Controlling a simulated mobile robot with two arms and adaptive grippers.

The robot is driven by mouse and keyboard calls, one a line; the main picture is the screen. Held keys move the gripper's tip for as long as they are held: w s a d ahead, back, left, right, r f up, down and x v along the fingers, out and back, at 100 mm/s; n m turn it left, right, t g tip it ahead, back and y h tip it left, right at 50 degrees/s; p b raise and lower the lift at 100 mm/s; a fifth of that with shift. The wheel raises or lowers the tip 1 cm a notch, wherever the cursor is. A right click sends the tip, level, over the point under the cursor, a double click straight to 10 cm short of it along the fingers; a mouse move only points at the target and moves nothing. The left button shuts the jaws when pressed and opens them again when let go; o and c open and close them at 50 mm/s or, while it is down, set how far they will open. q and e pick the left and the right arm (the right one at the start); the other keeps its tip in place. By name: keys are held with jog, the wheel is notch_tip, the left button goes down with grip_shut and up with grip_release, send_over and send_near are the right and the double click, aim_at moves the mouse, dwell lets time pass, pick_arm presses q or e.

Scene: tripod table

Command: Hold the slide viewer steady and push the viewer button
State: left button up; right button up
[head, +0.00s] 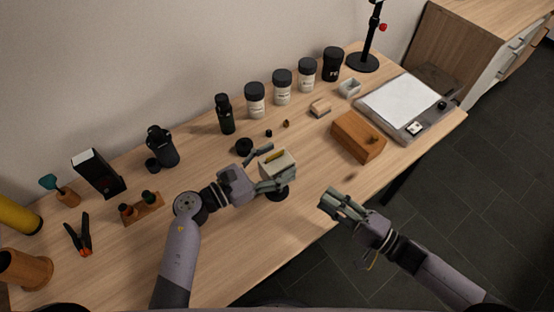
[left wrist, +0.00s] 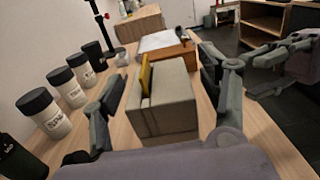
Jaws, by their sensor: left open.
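In the left wrist view the viewer (left wrist: 165,105) stands between the two spread fingers, with a gap visible on both sides. The yellow piece (left wrist: 146,76) rises from its top at the left. I cannot make out a separate button. My right gripper (head: 328,198) is empty beyond the table's front edge, right of the viewer; its fingers look apart in the left wrist view.
A wooden box (head: 358,137) and a light pad (head: 403,105) lie to the right. Several dark-lidded jars line the back, including one white jar (head: 255,101). A black round piece (head: 244,147) lies just behind my left gripper. The table front is clear.

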pick_arm(q)
jog(key=shift+w+d, duration=0.1)
jog(key=shift+d, duration=0.05)
jog(key=c, duration=1.3)
jog(key=shift+c, duration=0.5)
pick_arm(e)
grip_shut()
dwell(0.6)
